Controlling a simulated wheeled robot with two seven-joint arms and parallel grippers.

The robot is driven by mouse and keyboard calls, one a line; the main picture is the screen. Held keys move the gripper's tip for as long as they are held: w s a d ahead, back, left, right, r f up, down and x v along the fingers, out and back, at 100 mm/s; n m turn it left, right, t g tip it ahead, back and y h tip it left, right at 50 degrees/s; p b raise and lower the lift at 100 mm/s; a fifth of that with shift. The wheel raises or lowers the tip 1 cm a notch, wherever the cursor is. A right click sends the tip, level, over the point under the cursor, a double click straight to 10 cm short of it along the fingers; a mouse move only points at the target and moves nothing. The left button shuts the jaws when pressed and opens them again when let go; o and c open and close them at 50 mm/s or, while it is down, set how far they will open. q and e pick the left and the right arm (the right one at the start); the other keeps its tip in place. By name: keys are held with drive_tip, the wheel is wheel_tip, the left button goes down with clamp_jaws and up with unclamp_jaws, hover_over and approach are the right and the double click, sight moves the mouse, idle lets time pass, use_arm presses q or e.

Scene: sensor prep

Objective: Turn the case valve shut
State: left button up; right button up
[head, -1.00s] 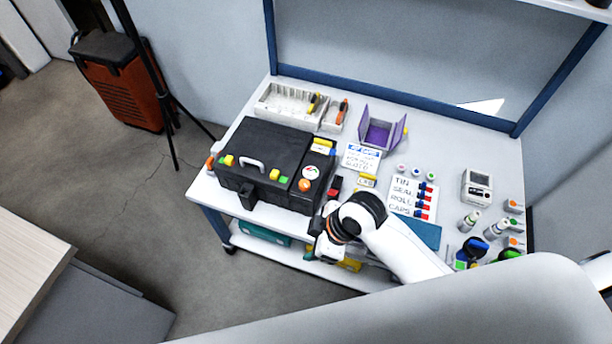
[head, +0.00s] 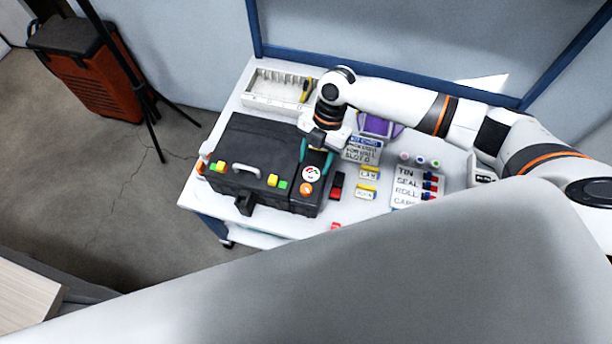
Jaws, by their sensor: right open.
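The black case (head: 250,155) stands closed on the left part of the white workbench, its grey handle (head: 247,169) facing the front. On the right end of its lid are a round white gauge (head: 311,174) and an orange knob (head: 306,189). The yellow piece at the lid's back right end is hidden by my right gripper. I cannot tell for certain which fitting is the valve. My right gripper (head: 316,160) points down over that back right end, behind the gauge, with its teal fingers open. Contact cannot be made out. My left gripper is out of view.
A white tray (head: 262,101) with a yellow-handled tool stands behind the case. A purple open box (head: 377,124) and a lettered card (head: 362,149) are right of my gripper. Red and black blocks (head: 337,186) lie close to the case's right side.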

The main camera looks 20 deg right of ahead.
sight(306, 188)
drive_tip(key=x, duration=0.4)
drive_tip(key=shift+d, duration=0.1)
drive_tip(key=p+x, duration=0.1)
drive_tip(key=x, duration=0.3)
drive_tip(key=shift+f, duration=0.35)
drive_tip(key=shift+a+f, duration=0.25)
drive_tip(key=c, duration=1)
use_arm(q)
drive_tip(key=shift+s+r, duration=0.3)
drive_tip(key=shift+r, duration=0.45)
use_arm(e)
drive_tip(key=shift+o, duration=0.2)
